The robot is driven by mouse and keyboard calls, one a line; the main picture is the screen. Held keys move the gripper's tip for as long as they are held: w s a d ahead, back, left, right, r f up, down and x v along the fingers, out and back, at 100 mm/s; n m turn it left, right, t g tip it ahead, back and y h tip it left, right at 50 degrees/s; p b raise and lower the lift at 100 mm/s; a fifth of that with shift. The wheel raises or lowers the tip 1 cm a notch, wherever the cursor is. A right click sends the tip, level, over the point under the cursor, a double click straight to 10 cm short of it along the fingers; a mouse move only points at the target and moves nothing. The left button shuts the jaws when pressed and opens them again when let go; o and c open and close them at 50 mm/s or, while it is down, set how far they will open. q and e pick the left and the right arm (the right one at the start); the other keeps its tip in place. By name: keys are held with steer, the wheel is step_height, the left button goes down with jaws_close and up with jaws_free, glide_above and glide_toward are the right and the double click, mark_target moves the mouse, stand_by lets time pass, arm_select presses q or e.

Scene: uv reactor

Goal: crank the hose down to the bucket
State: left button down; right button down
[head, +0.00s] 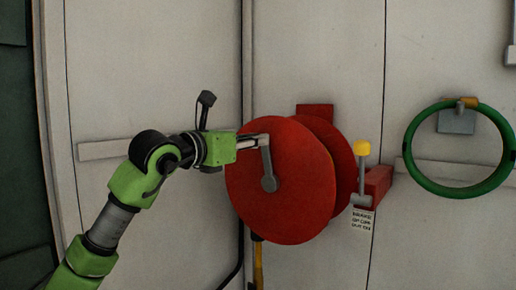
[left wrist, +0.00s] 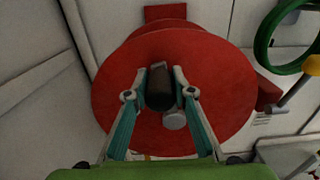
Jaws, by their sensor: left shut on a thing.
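A red hose reel (head: 290,215) is mounted on the pale wall, and its round face also fills much of the left wrist view (left wrist: 215,80). A grey crank (head: 268,170) runs from the reel's hub up to a handle near the top left of the disc. My left gripper (head: 250,140) is shut on the crank's handle. In the left wrist view the dark handle (left wrist: 160,88) sits between the two fingers. No bucket shows in either view. My right gripper is not in view.
A yellow-knobbed lever (head: 362,150) stands right of the reel, above a small printed label (head: 362,221). A green hose coil (head: 409,150) hangs farther right. A dark cable runs down the wall below the reel's left side.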

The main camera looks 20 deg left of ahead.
mark_target(238, 179)
arm_select(q)
steer(key=w+a+f+n+b, duration=0.1)
steer(key=a+f+n+b, duration=0.2)
steer(key=n, duration=0.1)
steer(key=w+a+f+n+b, duration=0.1)
steer(key=a+f+n+b, duration=0.1)
steer(key=n, duration=0.3)
steer(key=w+a+f+n+b, duration=0.1)
steer(key=a+f+n+b, duration=0.2)
steer(key=f+n+b, duration=0.1)
steer(key=shift+w+a+f+n+b, duration=0.15)
steer(key=shift+a+f+n+b, duration=0.15)
steer(key=shift+b, duration=0.3)
steer(key=shift+f+n+b, duration=0.95)
steer(key=shift+f+n, duration=0.55)
steer(key=c, duration=1.7)
jaws_free()
steer(key=shift+a+r, duration=0.1)
steer(key=shift+a, duration=0.05)
